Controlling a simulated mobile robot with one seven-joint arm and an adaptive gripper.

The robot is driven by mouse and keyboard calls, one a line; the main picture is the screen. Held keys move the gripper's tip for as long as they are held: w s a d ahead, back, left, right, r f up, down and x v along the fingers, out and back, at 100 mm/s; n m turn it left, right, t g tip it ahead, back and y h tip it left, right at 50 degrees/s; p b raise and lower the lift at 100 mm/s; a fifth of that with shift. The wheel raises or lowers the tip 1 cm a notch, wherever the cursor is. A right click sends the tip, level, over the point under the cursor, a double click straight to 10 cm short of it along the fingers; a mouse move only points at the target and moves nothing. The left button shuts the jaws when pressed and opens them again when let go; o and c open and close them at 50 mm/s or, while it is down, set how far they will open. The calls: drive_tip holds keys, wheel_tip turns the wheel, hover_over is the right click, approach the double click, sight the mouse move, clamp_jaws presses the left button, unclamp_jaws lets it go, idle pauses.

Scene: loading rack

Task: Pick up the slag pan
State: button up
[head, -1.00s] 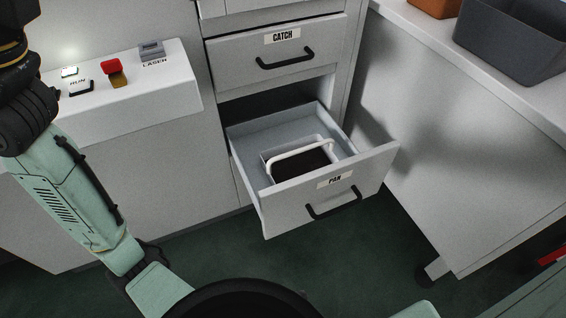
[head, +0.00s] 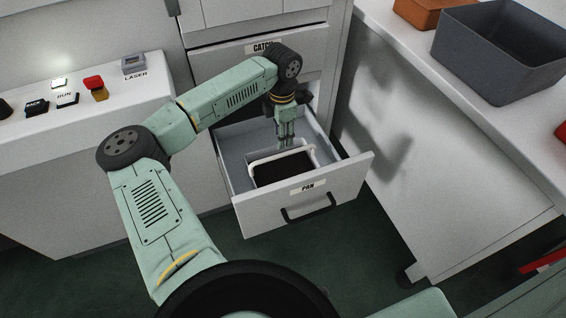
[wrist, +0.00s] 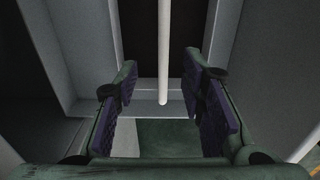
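In the head view the fingers partly cover the handle.
A closed drawer labelled CATCH (head: 230,66) is above, partly behind my arm. A control box (head: 140,95) with a red button and a LASER switch stands left. A worktop (head: 420,70) at right carries a grey bin (head: 500,60) and an orange box (head: 428,12).

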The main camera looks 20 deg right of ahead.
sight(283, 154)
drive_tip(key=f+p, duration=0.1)
drive_tip(key=f, duration=0.2)
drive_tip(key=f+p, duration=0.1)
drive_tip(key=f, duration=0.2)
drive_tip(key=f+p, duration=0.1)
drive_tip(key=f, duration=0.2)
drive_tip(key=shift+s+d+f, duration=0.2)
drive_tip(key=shift+s, duration=0.05)
clamp_jaws()
idle(0.8)
